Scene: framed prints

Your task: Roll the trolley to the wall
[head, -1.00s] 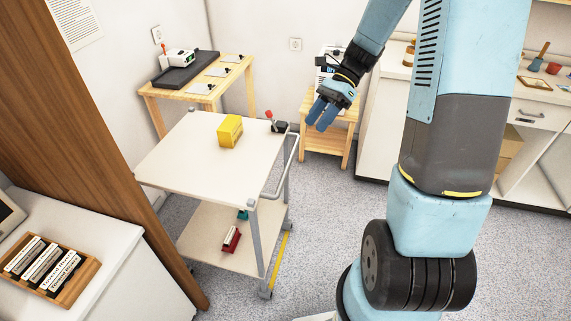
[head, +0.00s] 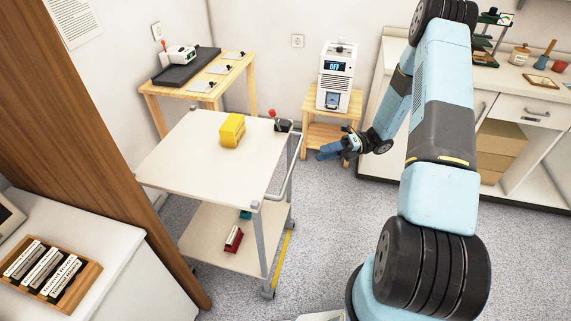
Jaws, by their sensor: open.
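The trolley (head: 185,158) is a two-shelf cart with pale shelves, grey legs and castors. It stands left of centre on the speckled floor. Its rail handle (head: 288,172) is on the right side. A yellow box (head: 232,130) and a small dark device with a red top (head: 282,121) are on the top shelf. Red and teal items (head: 234,239) are on the lower shelf. My gripper (head: 322,153) is open and empty, to the right of the handle and apart from it, pointing left. The walls (head: 270,75) are white, behind the trolley.
A wooden table (head: 150,91) with a black tray stands behind the trolley. A small wooden stand (head: 318,103) holds a white machine (head: 337,75). A brown panel (head: 100,150) and white counter (head: 120,235) are at left. A yellow floor strip (head: 283,255) runs beside the trolley.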

